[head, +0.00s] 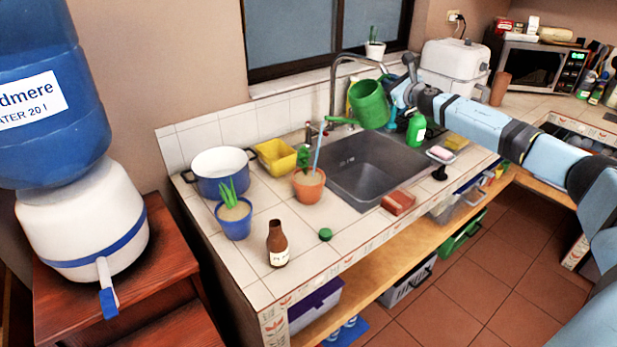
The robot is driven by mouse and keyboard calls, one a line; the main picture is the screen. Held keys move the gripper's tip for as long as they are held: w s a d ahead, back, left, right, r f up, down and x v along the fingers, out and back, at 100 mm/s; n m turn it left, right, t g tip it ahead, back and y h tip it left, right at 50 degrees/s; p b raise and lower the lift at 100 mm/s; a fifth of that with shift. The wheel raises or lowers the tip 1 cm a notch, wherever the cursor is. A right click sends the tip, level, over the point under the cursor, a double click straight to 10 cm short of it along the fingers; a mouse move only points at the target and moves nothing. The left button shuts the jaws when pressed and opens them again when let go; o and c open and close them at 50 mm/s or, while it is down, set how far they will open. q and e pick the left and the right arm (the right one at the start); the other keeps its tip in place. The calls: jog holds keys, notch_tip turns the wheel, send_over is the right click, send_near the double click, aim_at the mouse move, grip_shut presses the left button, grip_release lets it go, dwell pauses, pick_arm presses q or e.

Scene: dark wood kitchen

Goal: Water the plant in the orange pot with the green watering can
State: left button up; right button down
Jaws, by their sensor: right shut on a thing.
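The green watering can (367,104) hangs in the air above the sink, tilted, with its spout reaching left toward the potted plants. My right gripper (391,90) is shut on it at its right side; the fingertips are partly hidden by the can. The orange pot (308,187) stands on the tiled counter left of the sink. It holds a small green plant (303,158) and a thin light-blue stick. The spout tip (331,120) is above and to the right of this plant, apart from it. My left gripper is not in view.
A blue pot with a spiky plant (234,219), a white-and-blue cooking pot (221,170), a yellow container (276,157) and a brown bottle (277,243) stand around the orange pot. The faucet (333,88) rises behind the sink (372,168). A red-brown block (398,203) lies at the front.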

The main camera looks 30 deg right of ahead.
aim_at(388, 109)
jog(key=shift+a+r+p, duration=0.15)
jog(key=shift+r+p, duration=0.45)
jog(key=shift+r, duration=0.3)
pick_arm(q)
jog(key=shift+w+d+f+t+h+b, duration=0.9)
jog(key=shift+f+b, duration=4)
jog(key=shift+b, duration=6.55)
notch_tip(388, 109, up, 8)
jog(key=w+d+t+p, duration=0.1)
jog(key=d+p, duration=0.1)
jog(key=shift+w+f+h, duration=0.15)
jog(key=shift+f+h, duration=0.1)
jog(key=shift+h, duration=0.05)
pick_arm(e)
jog(key=d+f+m, duration=0.2)
jog(key=f, duration=0.9)
jog(key=d+f+m, duration=0.3)
jog(key=f, duration=0.8)
jog(key=shift+s+d+f, duration=0.2)
jog(key=shift+d+f, duration=0.05)
jog(key=shift+d, duration=0.1)
